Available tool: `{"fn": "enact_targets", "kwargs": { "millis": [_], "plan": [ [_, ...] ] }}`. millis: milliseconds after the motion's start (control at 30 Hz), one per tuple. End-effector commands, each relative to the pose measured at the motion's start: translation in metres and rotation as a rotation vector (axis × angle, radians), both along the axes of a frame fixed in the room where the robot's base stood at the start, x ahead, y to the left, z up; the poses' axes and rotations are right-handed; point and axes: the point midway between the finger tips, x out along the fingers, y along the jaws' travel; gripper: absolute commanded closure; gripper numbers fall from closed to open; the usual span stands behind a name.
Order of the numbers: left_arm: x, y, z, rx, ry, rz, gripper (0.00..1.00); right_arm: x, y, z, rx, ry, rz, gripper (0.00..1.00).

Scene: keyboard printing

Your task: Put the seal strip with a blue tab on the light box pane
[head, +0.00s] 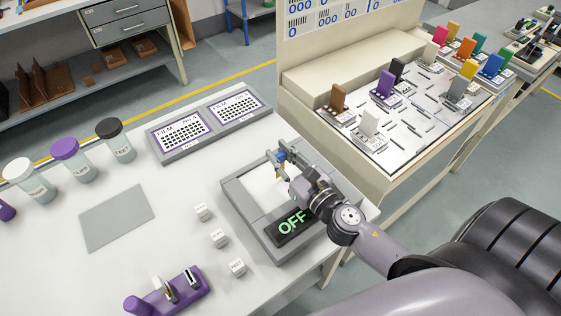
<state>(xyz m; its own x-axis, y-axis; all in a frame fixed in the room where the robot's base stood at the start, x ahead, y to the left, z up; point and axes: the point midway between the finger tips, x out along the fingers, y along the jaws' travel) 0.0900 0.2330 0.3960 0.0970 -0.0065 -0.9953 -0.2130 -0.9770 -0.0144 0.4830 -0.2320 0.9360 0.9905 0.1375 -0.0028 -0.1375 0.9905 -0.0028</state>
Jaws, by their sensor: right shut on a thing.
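The light box (236,207) is a grey frame on the white table, right of centre, with a pale pane (258,192) and a dark display reading OFF (292,226). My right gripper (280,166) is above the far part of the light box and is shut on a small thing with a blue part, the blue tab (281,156). The fingers hide most of the held strip, and I cannot tell whether it touches the pane. My left gripper is not in view.
A purple holder (150,303) stands at the front. Several small white labelled blocks (219,238) lie left of the light box. A grey mat (117,217), lidded jars (73,160) and a film tray (172,153) are farther left. A machine with coloured tabs (352,142) stands at the right.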

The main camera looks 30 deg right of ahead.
Motion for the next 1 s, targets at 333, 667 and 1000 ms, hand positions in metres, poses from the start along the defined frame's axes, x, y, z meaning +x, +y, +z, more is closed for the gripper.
{"fn": "enact_targets", "kwargs": {
  "millis": [333,667,1000],
  "plan": [
    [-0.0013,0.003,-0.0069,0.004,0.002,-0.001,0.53,-0.0002,0.0002,-0.0103,-0.001,0.001,0.001,0.98],
    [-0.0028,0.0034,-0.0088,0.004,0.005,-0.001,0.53,-0.0003,0.0001,-0.0122,0.0,0.001,0.0,0.64],
    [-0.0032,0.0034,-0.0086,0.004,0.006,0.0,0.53,-0.0003,0.0001,-0.0119,0.0,0.001,0.0,0.59]
  ]
}}
